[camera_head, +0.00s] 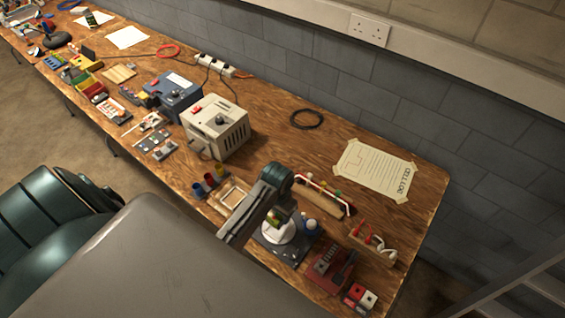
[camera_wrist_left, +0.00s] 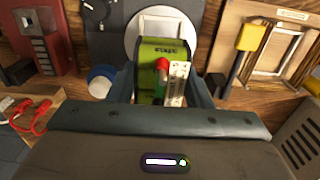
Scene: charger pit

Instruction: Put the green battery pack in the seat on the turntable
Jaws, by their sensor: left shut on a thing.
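The green battery pack (camera_wrist_left: 152,88) is between the fingers of my left gripper (camera_wrist_left: 162,92), which is shut on it. A red cap and a pale contact strip show on the pack's near end. The white round turntable (camera_wrist_left: 133,32) is behind the pack in the left wrist view. In the head view my left gripper (camera_head: 272,217) is over the turntable (camera_head: 280,234), which sits on a dark base plate (camera_head: 292,254). My right gripper is in neither view.
A red device (camera_head: 328,266) stands to the right of the turntable and a wooden tray (camera_head: 229,190) to its left. A blue-and-white round item (camera_head: 310,226) is close by. A beige power unit (camera_head: 216,128) stands farther back.

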